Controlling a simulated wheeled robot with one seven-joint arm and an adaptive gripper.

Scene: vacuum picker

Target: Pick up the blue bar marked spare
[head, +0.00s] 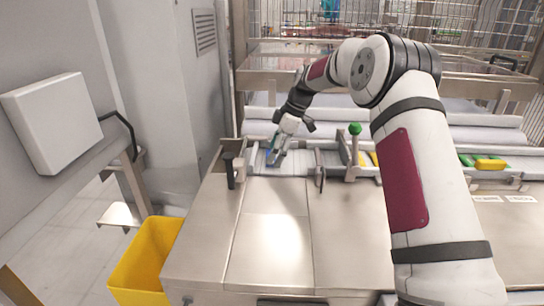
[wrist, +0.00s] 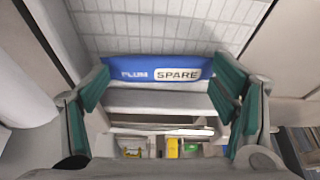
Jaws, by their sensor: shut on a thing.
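The blue bar (wrist: 155,69) is in the wrist view, with the words PLUM and SPARE on its face; SPARE is on a white label. My gripper (wrist: 158,88) has its green-padded fingers at the two ends of the bar and is shut on it. In the head view, my gripper (head: 276,152) is low over the channel behind the metal table, and a bit of the blue bar (head: 268,157) shows beside the fingers. I cannot tell whether the bar touches the surface under it.
The metal table top (head: 270,235) is clear in front. A dark upright handle (head: 229,170) stands left of my gripper, a green-knobbed lever (head: 355,142) to its right. Yellow bars (head: 490,164) lie farther right. A yellow bin (head: 148,262) stands on the floor at left.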

